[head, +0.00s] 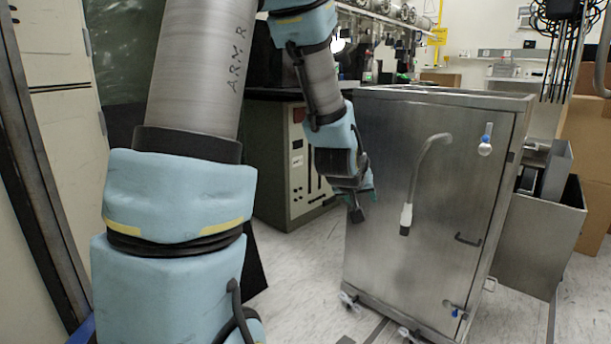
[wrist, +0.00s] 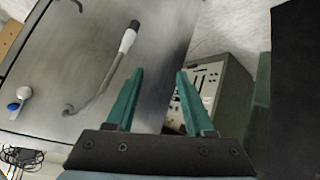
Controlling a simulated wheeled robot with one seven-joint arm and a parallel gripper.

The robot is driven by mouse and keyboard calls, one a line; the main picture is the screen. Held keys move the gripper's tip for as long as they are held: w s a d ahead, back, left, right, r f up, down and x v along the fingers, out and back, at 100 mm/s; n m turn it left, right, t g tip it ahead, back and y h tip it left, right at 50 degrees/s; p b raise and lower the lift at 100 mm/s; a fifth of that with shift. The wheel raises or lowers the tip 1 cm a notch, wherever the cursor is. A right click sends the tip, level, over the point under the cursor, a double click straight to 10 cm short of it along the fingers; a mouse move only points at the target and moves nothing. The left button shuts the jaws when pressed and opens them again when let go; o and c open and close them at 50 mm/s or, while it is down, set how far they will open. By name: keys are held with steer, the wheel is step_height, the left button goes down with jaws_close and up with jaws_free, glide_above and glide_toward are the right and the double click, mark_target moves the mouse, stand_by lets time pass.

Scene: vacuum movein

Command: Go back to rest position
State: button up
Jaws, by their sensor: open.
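My gripper (head: 361,204) hangs at the end of my arm, to the left of the steel cabinet's front in the head view. In the wrist view its two green fingers (wrist: 158,88) are spread apart with nothing between them. The steel cabinet (head: 388,235) stands on casters; its front also shows in the wrist view (wrist: 90,65). A curved grey hose with a white and black end (head: 421,180) is at the cabinet's front, apart from my gripper. The hose also shows in the wrist view (wrist: 105,75), left of the fingers.
A grey-green equipment unit (head: 290,160) stands behind my arm. A white and blue knob (head: 485,146) is at the cabinet's upper right. Open metal bins (head: 540,225) and cardboard boxes (head: 585,135) are at the right. Pale floor (head: 310,265) is clear left of the cabinet.

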steer(key=s+a+f+g+y, duration=0.2)
steer(key=s+a+g, duration=0.2)
steer(key=s+a, duration=0.5)
steer(key=s+a+f+g+y, duration=0.25)
steer(key=s+a, duration=0.45)
steer(key=a, duration=0.5)
step_height(320, 180, up, 31)
steer(key=p, duration=3.1)
steer(key=shift+w+d+r, duration=0.2)
steer(key=shift+w+d, duration=0.1)
steer(key=shift+w, duration=0.05)
steer(key=shift+g, duration=0.25)
